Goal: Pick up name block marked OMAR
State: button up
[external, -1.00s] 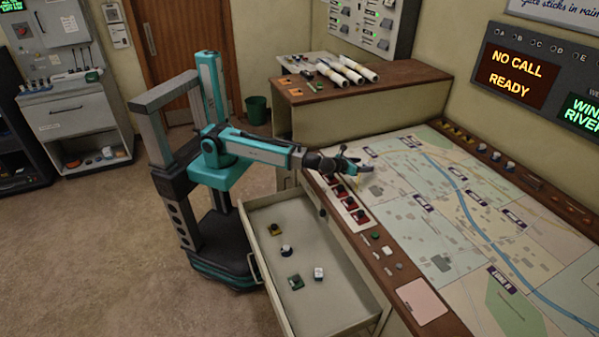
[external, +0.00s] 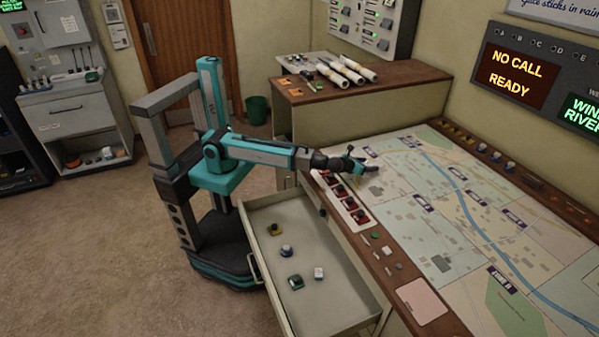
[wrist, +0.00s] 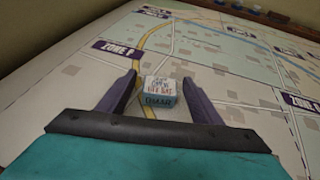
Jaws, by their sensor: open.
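My gripper (wrist: 160,82) is open, with one finger to the left of the block and one to the right. The block lies between the fingers in the picture; I cannot tell whether either finger touches it. In the external view my gripper (external: 374,166) is low over the map's near left part, and the block is not clearly visible there.
A strip of red switches (external: 345,200) runs along the console's near edge, beneath my arm. An open drawer (external: 262,220) with several small blocks stands below the edge. A wooden cabinet top (external: 400,76) with rolled papers rises behind. The map around the block looks clear.

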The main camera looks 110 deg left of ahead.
aim_at(368, 164)
jog(key=c, duration=1.1)
jog(key=shift+r, duration=0.1)
jog(key=shift+c, duration=0.2)
jog(key=shift+r, duration=4.9)
